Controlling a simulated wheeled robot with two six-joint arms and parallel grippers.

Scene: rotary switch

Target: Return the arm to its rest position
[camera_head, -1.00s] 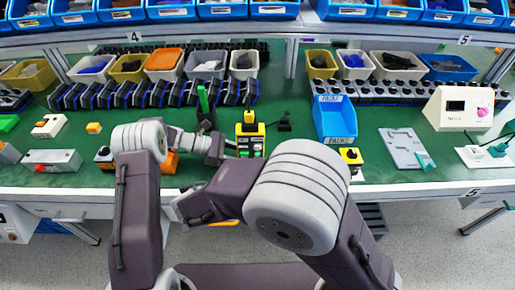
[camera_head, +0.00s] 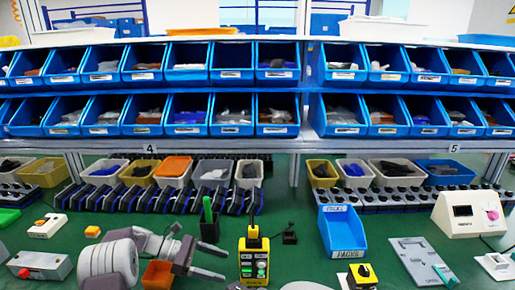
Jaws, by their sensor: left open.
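My left gripper (camera_head: 208,262) is open and empty over the green worktop at the lower left. Its grey wrist (camera_head: 110,262) comes in from the bottom left. A small yellow box with a black rotary knob (camera_head: 362,272) stands at the bottom, right of centre. My right gripper is not in view.
A blue bin (camera_head: 343,232) and a white meter box (camera_head: 468,214) stand to the right. Shelves of blue bins (camera_head: 230,62) line the back. Bare green worktop (camera_head: 300,262) shows between the yellow boxes.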

